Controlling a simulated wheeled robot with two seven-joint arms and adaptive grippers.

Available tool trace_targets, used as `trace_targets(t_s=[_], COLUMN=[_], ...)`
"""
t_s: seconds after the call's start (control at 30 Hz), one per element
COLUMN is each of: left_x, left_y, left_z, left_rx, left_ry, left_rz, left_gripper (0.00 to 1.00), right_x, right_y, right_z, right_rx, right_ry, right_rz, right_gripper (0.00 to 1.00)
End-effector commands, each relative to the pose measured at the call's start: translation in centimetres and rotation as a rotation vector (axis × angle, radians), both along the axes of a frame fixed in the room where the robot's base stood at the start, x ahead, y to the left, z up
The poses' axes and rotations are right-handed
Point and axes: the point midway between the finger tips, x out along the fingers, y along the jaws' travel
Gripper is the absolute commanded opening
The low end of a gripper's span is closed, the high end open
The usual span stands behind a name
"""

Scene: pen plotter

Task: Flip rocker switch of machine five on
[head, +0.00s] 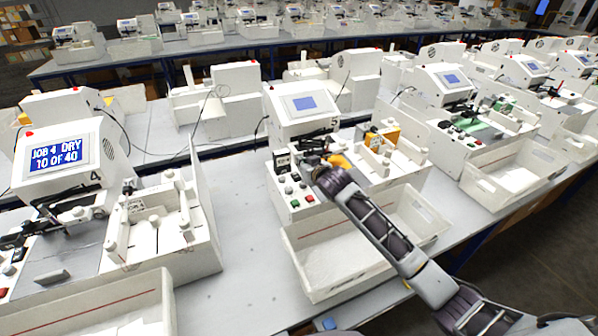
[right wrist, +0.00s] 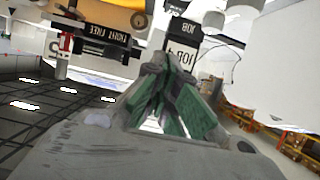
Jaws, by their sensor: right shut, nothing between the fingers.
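Machine five (head: 305,105) stands in the middle of the head view, a white unit with a blue screen and a "5" on its front. Its control panel (head: 292,193) carries black parts and small round red, green and white buttons. I cannot make out the rocker switch; it is too small or hidden by my gripper. My right gripper (head: 316,167) is over the machine's front, by the pen mechanism. In the right wrist view its green-padded fingers (right wrist: 172,85) meet at the tips with nothing between them. A black label holder (right wrist: 183,42) is just beyond the tips. Contact cannot be told.
A white tray (head: 318,291) stands before machine five, under my right forearm. Machine four (head: 62,165) is to the left, its screen reading "JOB 4 DRY 10 OF 40". Another machine (head: 446,84) stands to the right. Bare table (head: 238,235) lies between machines four and five.

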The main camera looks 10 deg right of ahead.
Motion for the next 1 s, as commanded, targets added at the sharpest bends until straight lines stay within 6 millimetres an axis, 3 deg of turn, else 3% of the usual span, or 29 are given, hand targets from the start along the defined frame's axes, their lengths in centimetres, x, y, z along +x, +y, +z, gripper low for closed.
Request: trace_targets(t_s=[0.6,1.0], left_x=[0.0,0.0], left_y=[0.0,0.0], left_z=[0.8,1.7], left_rx=[0.0,0.0], left_ry=[-0.001,0.0], left_rz=[0.0,0.0], left_gripper=[0.55,0.55], right_x=[3.9,3.3], right_y=[0.9,0.7], right_z=[-1.6,-5.2], right_rx=[0.001,0.0], right_ry=[-0.001,0.0], right_rz=[0.001,0.001], right_gripper=[0.0,0.0])
